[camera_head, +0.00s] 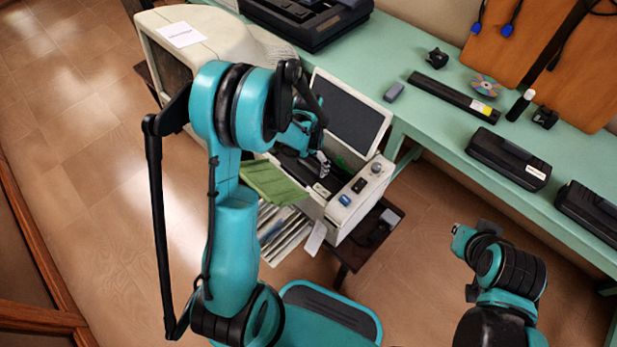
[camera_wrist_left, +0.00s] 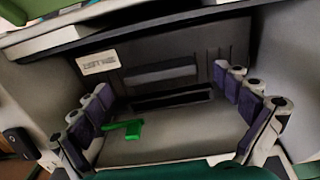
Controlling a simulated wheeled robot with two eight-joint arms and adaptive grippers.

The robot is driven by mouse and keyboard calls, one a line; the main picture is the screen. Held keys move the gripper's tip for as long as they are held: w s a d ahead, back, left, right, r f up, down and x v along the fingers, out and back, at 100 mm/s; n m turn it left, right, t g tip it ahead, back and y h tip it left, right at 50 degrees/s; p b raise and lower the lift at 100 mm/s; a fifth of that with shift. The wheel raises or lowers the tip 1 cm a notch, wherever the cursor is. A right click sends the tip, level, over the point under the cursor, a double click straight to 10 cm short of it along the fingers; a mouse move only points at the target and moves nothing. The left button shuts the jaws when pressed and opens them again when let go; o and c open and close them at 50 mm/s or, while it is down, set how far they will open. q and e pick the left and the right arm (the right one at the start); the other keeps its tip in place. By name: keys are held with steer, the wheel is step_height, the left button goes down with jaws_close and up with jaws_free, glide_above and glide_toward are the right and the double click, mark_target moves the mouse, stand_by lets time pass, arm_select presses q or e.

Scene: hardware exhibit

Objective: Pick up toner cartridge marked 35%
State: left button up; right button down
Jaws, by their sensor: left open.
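A dark cartridge-like block (camera_wrist_left: 180,72) lies inside the open printer (camera_head: 345,205), with a pale label at its left end; its print is too blurred for me to read a percentage. My left gripper (camera_head: 318,168) reaches down into the printer opening. In the left wrist view the gripper (camera_wrist_left: 163,84) is open, with its purple-padded fingers spread on either side below the block and nothing between them held. A green tab (camera_wrist_left: 124,129) shows between the fingers. In the head view my left arm hides part of the printer.
The printer's lid (camera_head: 350,110) stands raised behind the opening. Green sheets (camera_head: 272,183) stick out at its front left. On the green table (camera_head: 415,128) lie a long black cartridge (camera_head: 455,98), a labelled black box (camera_head: 509,158) and another black box (camera_head: 590,212).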

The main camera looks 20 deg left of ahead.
mark_target(308, 173)
arm_select(q)
step_height(308, 173, down, 2)
steer(key=shift+f, duration=0.2)
steer(key=shift+r, duration=0.1)
steer(key=c, duration=1.9)
